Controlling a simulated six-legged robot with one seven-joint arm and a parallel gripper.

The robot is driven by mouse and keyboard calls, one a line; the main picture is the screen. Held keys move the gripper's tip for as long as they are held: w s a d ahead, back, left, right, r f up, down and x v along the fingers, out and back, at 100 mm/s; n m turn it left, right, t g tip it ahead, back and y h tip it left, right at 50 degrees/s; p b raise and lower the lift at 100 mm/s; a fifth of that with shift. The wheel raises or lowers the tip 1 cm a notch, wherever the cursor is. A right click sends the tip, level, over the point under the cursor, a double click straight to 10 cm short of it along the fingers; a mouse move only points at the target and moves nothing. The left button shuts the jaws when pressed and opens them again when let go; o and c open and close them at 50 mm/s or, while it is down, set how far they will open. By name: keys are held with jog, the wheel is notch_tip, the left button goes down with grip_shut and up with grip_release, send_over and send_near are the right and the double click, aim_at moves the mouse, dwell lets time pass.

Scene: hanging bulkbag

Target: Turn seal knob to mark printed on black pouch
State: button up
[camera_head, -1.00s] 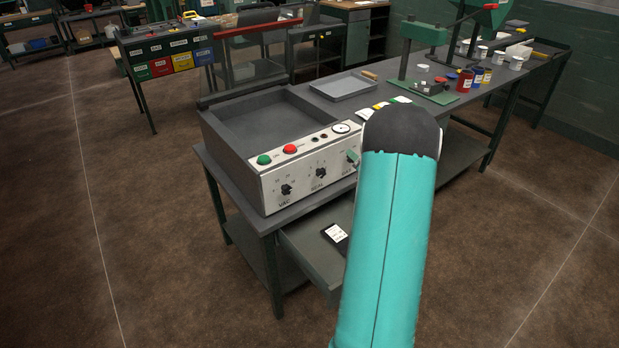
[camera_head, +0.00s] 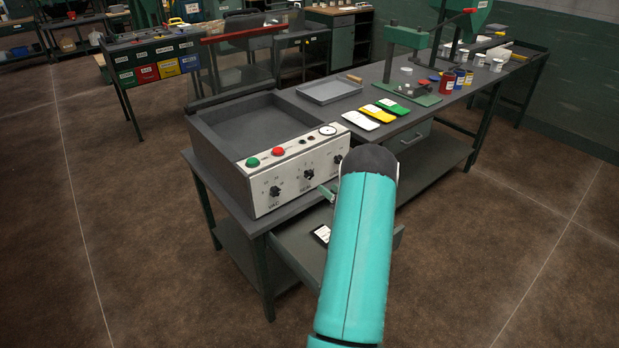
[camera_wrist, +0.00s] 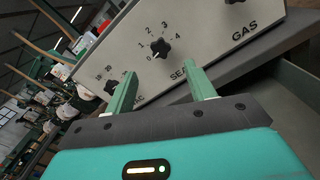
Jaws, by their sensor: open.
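The seal knob (camera_head: 309,174) is a black star-shaped knob, middle of three on the white sealer panel (camera_head: 262,203). In the wrist view, the seal knob (camera_wrist: 160,47) has a dial marked 0 to 4 around it. My gripper (camera_wrist: 162,76) is open and empty, its green fingers pointing at the panel, with the knob ahead between them and apart from them. In the head view a green finger (camera_head: 327,194) shows below right of the knob. A black pouch (camera_head: 322,234) with a white label lies in the open drawer, partly behind my arm; its print is too small to read.
The VAC knob (camera_head: 275,191) is left of the seal knob; the GAS knob (camera_wrist: 236,1) is right. The open drawer (camera_head: 283,245) juts out below the panel. White, yellow (camera_head: 378,113) and green pouches lie on the bench. Open floor lies in front.

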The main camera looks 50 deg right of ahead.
aim_at(311, 175)
jog(key=x, duration=0.9)
jog(key=shift+w+d, duration=0.1)
jog(key=shift+w, duration=0.3)
jog(key=shift+c, duration=0.4)
jog(key=c, duration=0.9)
